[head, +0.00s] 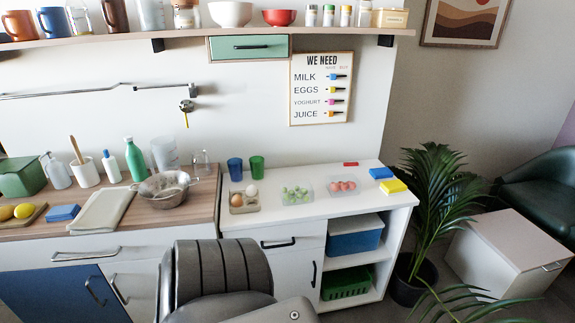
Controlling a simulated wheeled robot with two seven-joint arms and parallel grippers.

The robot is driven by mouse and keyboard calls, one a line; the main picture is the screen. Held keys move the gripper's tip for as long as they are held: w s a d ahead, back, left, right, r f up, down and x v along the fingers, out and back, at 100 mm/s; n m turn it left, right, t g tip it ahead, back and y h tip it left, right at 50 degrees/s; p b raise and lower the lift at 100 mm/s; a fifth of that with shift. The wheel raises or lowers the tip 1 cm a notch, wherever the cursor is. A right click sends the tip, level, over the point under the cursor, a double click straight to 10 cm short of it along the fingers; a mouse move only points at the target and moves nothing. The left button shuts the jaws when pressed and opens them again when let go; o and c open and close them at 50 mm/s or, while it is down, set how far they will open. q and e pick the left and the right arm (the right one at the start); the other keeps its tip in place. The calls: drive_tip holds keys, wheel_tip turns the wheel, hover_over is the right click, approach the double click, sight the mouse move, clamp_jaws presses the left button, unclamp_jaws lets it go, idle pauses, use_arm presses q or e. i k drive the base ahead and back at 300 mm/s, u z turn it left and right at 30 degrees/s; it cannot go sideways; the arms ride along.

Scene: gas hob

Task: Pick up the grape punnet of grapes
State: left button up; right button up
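The grape punnet (297,192) is a small clear tray of green grapes. It stands upright on the white worktop (310,210) in the head view, right of centre. A similar clear punnet of red round items (343,186) stands close to its right. Neither of my grippers shows in the head view. Grey parts of my own body fill the bottom middle, in front of the cabinet and below the punnets. Nothing covers the grape punnet.
An egg tray (244,201) stands left of the grapes. A blue cup (235,169) and green cup (257,167) stand behind. A metal colander (165,188) sits on the wooden counter. Worktop in front of the grapes is clear.

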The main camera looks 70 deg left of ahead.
sight(300, 192)
drive_tip(key=u, duration=0.85)
drive_tip(key=i, duration=0.8)
drive_tip(key=u, duration=1.1)
drive_tip(key=i, duration=0.2)
drive_tip(key=u, duration=0.2)
